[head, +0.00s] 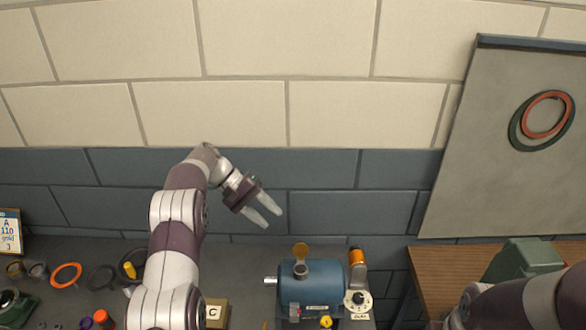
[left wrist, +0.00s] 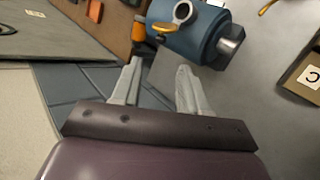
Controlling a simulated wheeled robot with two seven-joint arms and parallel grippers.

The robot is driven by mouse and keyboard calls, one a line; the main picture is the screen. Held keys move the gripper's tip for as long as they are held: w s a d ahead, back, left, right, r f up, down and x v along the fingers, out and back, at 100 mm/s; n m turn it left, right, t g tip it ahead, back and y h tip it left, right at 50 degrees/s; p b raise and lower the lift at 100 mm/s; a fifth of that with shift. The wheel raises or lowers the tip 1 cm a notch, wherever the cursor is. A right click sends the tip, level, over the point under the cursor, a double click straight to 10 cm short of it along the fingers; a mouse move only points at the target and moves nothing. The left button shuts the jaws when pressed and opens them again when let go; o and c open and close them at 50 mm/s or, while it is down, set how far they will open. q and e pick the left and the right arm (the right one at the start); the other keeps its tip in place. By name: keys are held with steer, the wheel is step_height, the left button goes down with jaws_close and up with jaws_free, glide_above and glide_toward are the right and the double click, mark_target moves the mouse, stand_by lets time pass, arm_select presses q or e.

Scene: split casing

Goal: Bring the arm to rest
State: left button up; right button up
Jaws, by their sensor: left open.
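My left arm rises from the bottom of the head view and bends to the right. Its left gripper (head: 262,212) is open and empty, raised in front of the blue-grey wall. In the left wrist view the two pale fingers of the left gripper (left wrist: 158,80) stand apart with nothing between them. The blue motor-like casing (head: 309,284) sits on the grey bench, below and right of the gripper; it also shows beyond the fingers in the left wrist view (left wrist: 190,40). Part of my right arm shows at the lower right of the head view; its gripper is not seen.
A box marked C (head: 215,312) stands left of the casing. Rings, including an orange one (head: 66,275), lie at the left. A grey panel (head: 500,180) and a green object (head: 525,258) are at the right.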

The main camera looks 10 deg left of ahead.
arm_select(q)
steer(key=w+f+m+t, duration=0.1)
steer(key=w+m+t, duration=0.55)
steer(key=w, duration=0.25)
steer(key=w+a+f+n+t+y+b, duration=0.1)
steer(key=a+f+n+t+y+b, duration=0.1)
steer(key=a+f+t+y+b, duration=0.25)
steer(key=s+a+f+g+y+b, duration=0.1)
steer(key=s+f+g+y, duration=0.15)
steer(key=s, duration=0.45)
steer(key=s+a+f+g+y+b, duration=0.1)
steer(key=s+f+g+y+b, duration=0.2)
steer(key=s, duration=0.4)
steer(key=s+d+f+g+b, duration=0.1)
steer(key=s+d+b, duration=0.2)
steer(key=s, duration=1)
steer(key=s+d+f+g+b, duration=0.2)
steer(key=s+d, duration=0.4)
steer(key=s, duration=0.6)
steer(key=shift+s+d+f+n+h+b, duration=0.15)
steer(key=shift+s+d+n+h+b, duration=0.2)
steer(key=shift+b, duration=0.5)
